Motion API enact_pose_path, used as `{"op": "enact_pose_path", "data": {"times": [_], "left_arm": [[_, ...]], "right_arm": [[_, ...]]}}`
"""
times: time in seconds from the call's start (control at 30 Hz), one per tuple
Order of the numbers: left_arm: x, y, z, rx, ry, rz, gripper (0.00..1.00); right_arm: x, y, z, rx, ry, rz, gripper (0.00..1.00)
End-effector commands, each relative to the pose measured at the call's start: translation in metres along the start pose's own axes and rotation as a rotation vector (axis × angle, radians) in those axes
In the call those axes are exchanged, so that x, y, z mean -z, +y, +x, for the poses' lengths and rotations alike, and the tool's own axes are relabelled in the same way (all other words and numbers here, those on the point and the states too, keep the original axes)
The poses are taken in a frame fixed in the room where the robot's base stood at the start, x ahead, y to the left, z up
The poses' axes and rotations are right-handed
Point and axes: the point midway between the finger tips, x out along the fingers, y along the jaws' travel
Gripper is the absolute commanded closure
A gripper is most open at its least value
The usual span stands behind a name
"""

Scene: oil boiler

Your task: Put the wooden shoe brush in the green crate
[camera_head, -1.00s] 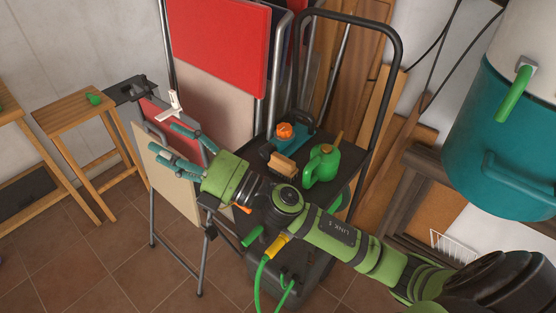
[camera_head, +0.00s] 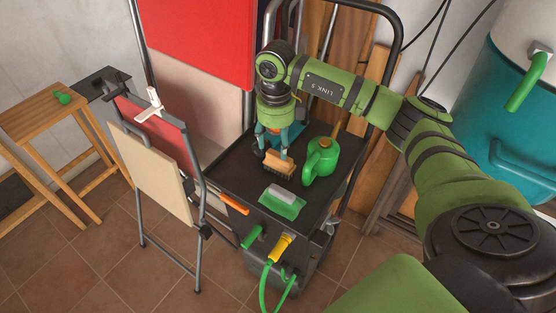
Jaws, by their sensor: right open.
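The wooden shoe brush (camera_head: 281,167), with a tan wooden back and dark bristles, rests on the black top of the cart (camera_head: 230,173). My right gripper (camera_head: 272,152) points down just above and behind the brush, with its teal fingers apart. One finger is close to the brush; I cannot tell whether it touches. I cannot make out a green crate in this view. My left gripper is not in view.
A green watering can (camera_head: 320,162) stands right of the brush. A green item with a grey block (camera_head: 282,202) and an orange-handled tool (camera_head: 234,204) lie nearer the cart's front.

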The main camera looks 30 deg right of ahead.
Motion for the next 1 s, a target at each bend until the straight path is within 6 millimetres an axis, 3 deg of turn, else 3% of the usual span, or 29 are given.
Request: {"op": "enact_pose_path", "data": {"times": [0.2,0.33,0.63,0.7,0.8,1.0], "left_arm": [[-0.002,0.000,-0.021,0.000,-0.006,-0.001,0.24],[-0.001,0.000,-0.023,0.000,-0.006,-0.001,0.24],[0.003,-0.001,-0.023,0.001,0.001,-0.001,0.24],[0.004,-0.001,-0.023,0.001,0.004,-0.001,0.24],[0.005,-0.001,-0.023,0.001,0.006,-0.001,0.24],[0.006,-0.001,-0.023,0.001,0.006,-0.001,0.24]], "right_arm": [[0.009,0.004,0.027,-0.005,0.005,-0.002,0.39],[0.007,0.004,0.045,-0.005,0.000,-0.001,0.39],[0.007,0.004,0.052,-0.004,-0.004,-0.003,0.39],[0.007,0.004,0.052,-0.004,-0.004,-0.003,0.67],[0.007,0.004,0.051,-0.004,-0.003,-0.003,1.00],[0.007,0.004,0.051,-0.004,-0.004,-0.003,1.00]]}}
